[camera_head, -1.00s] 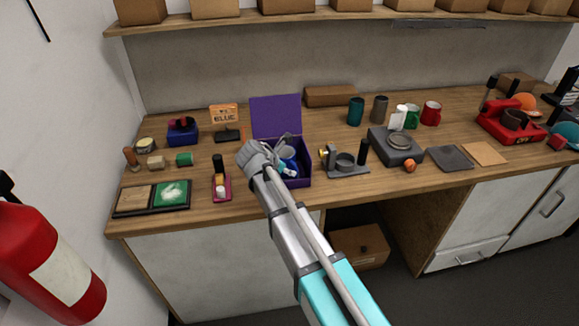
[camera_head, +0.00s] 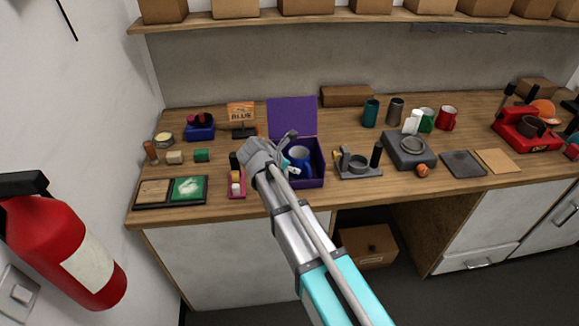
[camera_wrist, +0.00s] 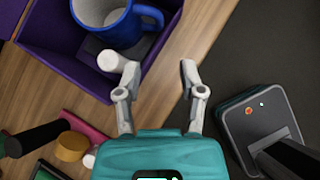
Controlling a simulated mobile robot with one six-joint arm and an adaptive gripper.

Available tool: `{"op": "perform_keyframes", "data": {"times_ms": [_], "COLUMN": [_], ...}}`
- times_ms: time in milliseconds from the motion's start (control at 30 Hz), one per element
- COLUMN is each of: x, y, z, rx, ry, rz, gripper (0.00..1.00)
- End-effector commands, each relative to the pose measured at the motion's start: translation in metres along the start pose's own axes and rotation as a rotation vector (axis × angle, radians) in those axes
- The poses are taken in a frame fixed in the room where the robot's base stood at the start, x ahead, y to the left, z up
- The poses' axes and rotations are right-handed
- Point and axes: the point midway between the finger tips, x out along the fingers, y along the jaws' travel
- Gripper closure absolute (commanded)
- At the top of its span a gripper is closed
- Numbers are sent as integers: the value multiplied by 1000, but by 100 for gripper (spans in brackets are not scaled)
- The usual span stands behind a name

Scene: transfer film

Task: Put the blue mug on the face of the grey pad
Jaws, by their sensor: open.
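The blue mug (camera_head: 300,158) stands in an open purple box (camera_head: 315,176) with its lid raised behind. In the wrist view the mug (camera_wrist: 107,22) is at the top left, its handle toward the right. My gripper (camera_wrist: 160,72) is open and empty, at the box's front corner and apart from the mug. A white cylinder (camera_wrist: 112,62) lies in the box beside my left finger; I cannot tell if they touch. A flat dark grey pad (camera_head: 463,164) lies bare on the bench to the right.
A grey stand (camera_head: 358,165) is right of the box, then a grey block with a ring (camera_head: 409,150) and an orange ball (camera_head: 422,171). A tan square (camera_head: 497,160) adjoins the pad. A pink holder (camera_head: 237,185) is left of the box. A fire extinguisher (camera_head: 60,250) is at left.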

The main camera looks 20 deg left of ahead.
Motion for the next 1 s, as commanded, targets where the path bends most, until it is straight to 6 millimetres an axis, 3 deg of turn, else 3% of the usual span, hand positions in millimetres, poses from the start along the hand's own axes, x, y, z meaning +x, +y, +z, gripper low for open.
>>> {"op": "perform_keyframes", "data": {"times_ms": [667, 867, 1000], "x": [3, 20, 41], "y": [-4, -30, -66], "z": [2, 12, 24], "rx": [16, 141, 315], "ry": [5, 40, 85], "rz": [-5, -39, -91], "gripper": [49, 49, 49]}}
